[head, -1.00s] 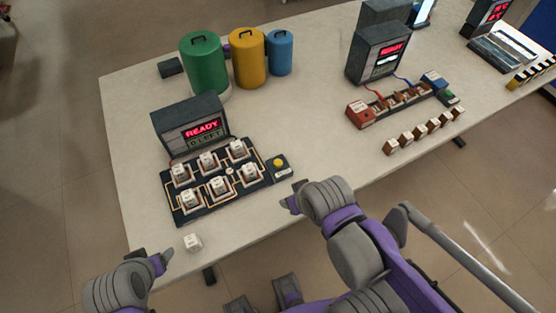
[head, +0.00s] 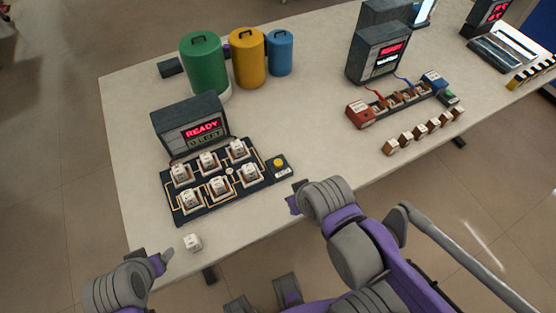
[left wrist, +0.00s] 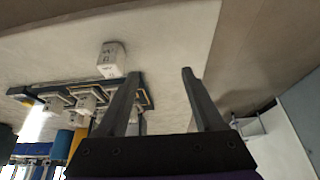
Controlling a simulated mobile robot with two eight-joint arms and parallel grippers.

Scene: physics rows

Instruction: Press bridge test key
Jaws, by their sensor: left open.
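A dark circuit board (head: 206,216) with several white blocks in its sockets lies at the left of the table. A yellow button (head: 279,162) sits on a small dark box at the board's right end. A green button (head: 449,97) sits at the right end of another rig; I cannot tell which one is the bridge test key. My left gripper (head: 157,259) is open and empty at the table's front left edge; its fingers show in the left wrist view (left wrist: 161,74). My right gripper (head: 292,204) is at the front edge, below and right of the yellow button, its fingertips mostly hidden.
A loose white block (head: 193,242) lies near my left gripper. A display box (head: 190,124) reading READY stands behind the board. Green (head: 204,66), yellow (head: 248,60) and blue (head: 280,54) canisters stand behind. Several brown-white blocks (head: 419,132) line the right front. The middle table is clear.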

